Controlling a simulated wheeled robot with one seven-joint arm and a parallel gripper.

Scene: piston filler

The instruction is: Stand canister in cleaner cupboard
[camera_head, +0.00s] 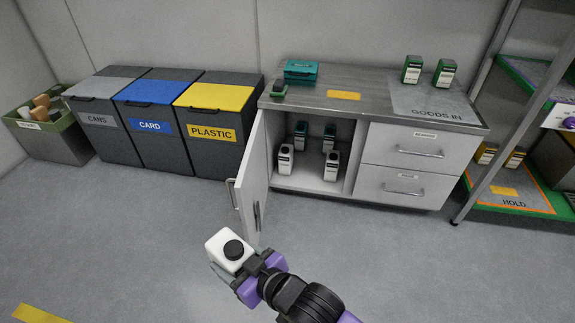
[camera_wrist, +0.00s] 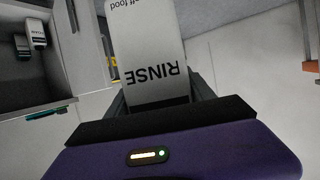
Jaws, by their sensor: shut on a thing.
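A white canister (camera_head: 228,252) with a black cap is held in my gripper (camera_head: 239,275), in the air above the floor and in front of the cupboard. In the wrist view the canister (camera_wrist: 150,50) shows its label, reading "RINSE" upside down, between the fingers of my gripper (camera_wrist: 155,95). The cupboard (camera_head: 310,177) is the open compartment at the left of the steel-topped bench. Its door (camera_head: 252,180) is swung open toward me. Inside stand two white canisters (camera_head: 285,160) (camera_head: 331,166) in front and two dark green-and-grey containers (camera_head: 301,135) (camera_head: 328,138) behind.
Drawers (camera_head: 415,147) sit right of the cupboard. Bins for cans (camera_head: 105,120), card (camera_head: 158,122) and plastic (camera_head: 213,128) stand left. A HOLD rack (camera_head: 515,192) stands right. The floor in front is clear.

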